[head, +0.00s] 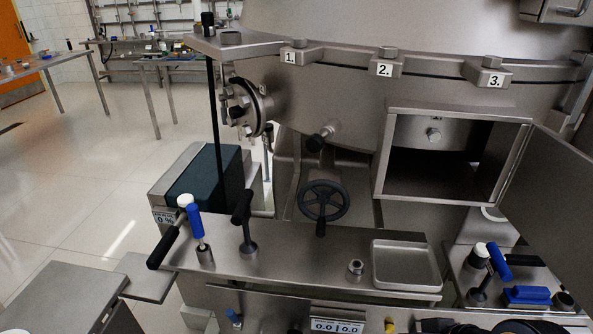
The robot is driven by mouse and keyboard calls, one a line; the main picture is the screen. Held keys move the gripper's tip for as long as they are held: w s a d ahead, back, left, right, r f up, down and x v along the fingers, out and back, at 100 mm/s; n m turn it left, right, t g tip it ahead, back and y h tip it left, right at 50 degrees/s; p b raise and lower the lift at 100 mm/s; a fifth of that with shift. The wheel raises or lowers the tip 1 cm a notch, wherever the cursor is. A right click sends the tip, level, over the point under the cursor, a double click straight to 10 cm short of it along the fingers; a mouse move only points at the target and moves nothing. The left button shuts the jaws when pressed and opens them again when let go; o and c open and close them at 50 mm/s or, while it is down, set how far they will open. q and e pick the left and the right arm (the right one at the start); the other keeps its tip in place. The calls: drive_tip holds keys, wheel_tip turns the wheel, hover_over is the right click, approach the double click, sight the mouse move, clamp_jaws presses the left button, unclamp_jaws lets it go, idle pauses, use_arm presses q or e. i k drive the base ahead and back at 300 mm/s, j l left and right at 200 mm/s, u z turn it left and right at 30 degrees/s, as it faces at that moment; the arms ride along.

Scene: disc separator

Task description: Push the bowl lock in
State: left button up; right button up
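The disc separator (350,95) is a large steel machine filling the upper middle and right of the head view. A short pin with a dark round knob (318,141) sticks out from its lower wall, left of the open hatch; it looks like the bowl lock. The knob stands clear of the wall, but I cannot tell how far the pin goes in. No gripper can be made out in the head view, and nothing is seen touching the knob.
Below the knob are a black handwheel (323,201) and a steel bench (290,261) with upright levers (243,222) and a shallow tray (405,264). The hatch door (555,190) stands open at right. The floor (75,190) at left is clear.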

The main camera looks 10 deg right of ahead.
sight(315, 143)
drive_tip(key=k+l+u, duration=0.15)
drive_tip(key=l, duration=0.3)
drive_tip(key=k+l+u, duration=0.15)
drive_tip(key=l, duration=0.25)
drive_tip(key=k+l+u, duration=0.2)
drive_tip(key=l, duration=0.2)
drive_tip(key=k+l+u, duration=0.15)
drive_tip(key=k+l, duration=0.15)
drive_tip(key=l+u, duration=0.15)
drive_tip(key=l, duration=0.3)
drive_tip(key=k+l+u, duration=0.15)
drive_tip(key=l, duration=0.3)
